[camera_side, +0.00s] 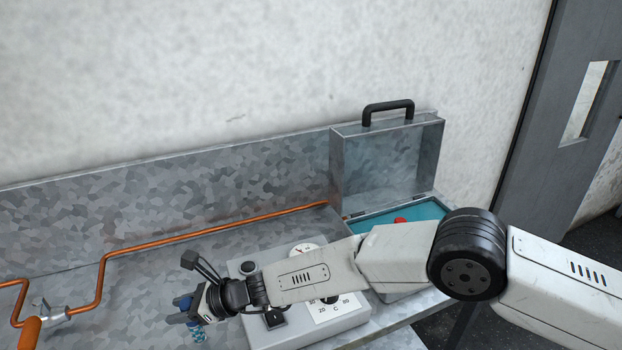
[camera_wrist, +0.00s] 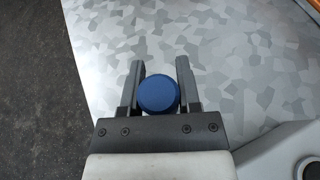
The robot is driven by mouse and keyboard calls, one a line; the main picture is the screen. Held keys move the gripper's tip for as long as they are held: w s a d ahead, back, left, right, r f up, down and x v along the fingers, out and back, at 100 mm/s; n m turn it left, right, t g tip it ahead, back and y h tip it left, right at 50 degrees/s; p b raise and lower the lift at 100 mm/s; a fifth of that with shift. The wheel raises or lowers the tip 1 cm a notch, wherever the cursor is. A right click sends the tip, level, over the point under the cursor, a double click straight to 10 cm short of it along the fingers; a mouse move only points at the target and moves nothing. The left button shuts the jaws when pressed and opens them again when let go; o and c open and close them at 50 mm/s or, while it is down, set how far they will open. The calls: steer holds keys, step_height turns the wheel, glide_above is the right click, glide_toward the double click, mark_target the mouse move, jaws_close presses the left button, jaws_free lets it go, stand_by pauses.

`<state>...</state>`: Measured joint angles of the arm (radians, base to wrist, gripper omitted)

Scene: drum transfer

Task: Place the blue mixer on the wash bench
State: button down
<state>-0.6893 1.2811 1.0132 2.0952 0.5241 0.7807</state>
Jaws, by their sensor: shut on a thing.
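The blue mixer (camera_wrist: 158,94) shows in the wrist view as a round blue disc between my two fingers. In the side view a small blue part of it (camera_side: 197,335) shows under my gripper, near the bottom edge. My gripper (camera_wrist: 158,80) is shut on the mixer; it also shows in the side view (camera_side: 188,308). The wash bench (camera_side: 140,295) is a galvanised metal surface with a patchy grey pattern, and it lies below my gripper. Whether the mixer touches the bench I cannot tell.
A grey control box (camera_side: 290,335) with dials stands beside my gripper, partly behind my arm. An open metal case (camera_side: 337,165) with a teal lining and a red item stands at the back. A copper pipe (camera_side: 180,239) runs along the bench.

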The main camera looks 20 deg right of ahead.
steer(key=shift+c, duration=1.5)
jaws_free()
steer(key=shift+r, duration=0.15)
steer(key=shift+d, duration=0.1)
steer(key=v, duration=1.2)
